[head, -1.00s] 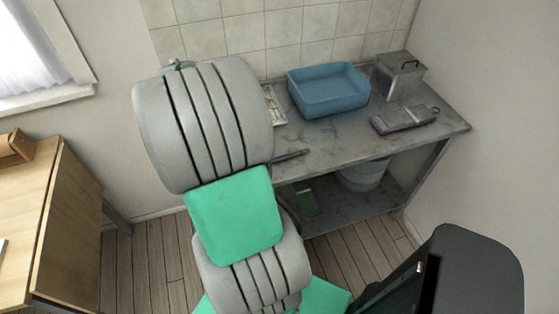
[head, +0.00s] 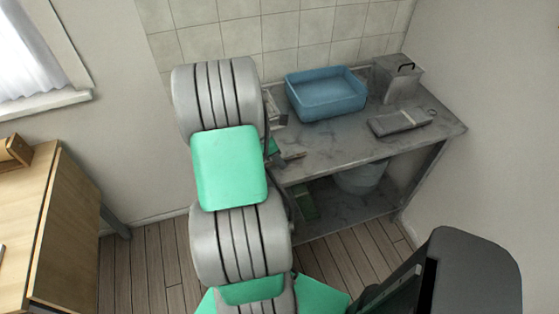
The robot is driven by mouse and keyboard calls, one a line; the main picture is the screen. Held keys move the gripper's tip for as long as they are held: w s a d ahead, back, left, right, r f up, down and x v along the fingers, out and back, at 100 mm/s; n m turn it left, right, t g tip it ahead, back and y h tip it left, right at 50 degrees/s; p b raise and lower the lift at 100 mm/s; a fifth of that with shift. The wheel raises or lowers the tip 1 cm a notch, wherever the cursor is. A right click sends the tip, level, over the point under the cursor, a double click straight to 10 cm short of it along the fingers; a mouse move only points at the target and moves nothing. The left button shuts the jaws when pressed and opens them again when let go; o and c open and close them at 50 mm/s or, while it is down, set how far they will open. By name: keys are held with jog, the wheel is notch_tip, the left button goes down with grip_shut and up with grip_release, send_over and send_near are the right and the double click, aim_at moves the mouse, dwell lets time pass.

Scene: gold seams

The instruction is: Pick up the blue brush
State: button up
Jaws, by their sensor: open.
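I cannot make out a blue brush in the head view. My grey and green arm stands in front of the left end of the grey worktable (head: 345,150) and hides part of it. My gripper is hidden behind the arm, so its place relative to any brush does not show. A small dark, slim object (head: 293,155) lies near the table's front edge, partly covered by the arm. I cannot tell what it is.
A blue basin (head: 326,95) stands at the table's back, with a grey metal box (head: 398,80) and a dark flat case (head: 400,122) to its right. A bucket (head: 362,178) is on the lower shelf. A wooden desk (head: 60,225) stands at left.

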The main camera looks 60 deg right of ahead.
jog(key=shift+f, duration=0.1)
jog(key=shift+c, duration=0.5)
grip_shut()
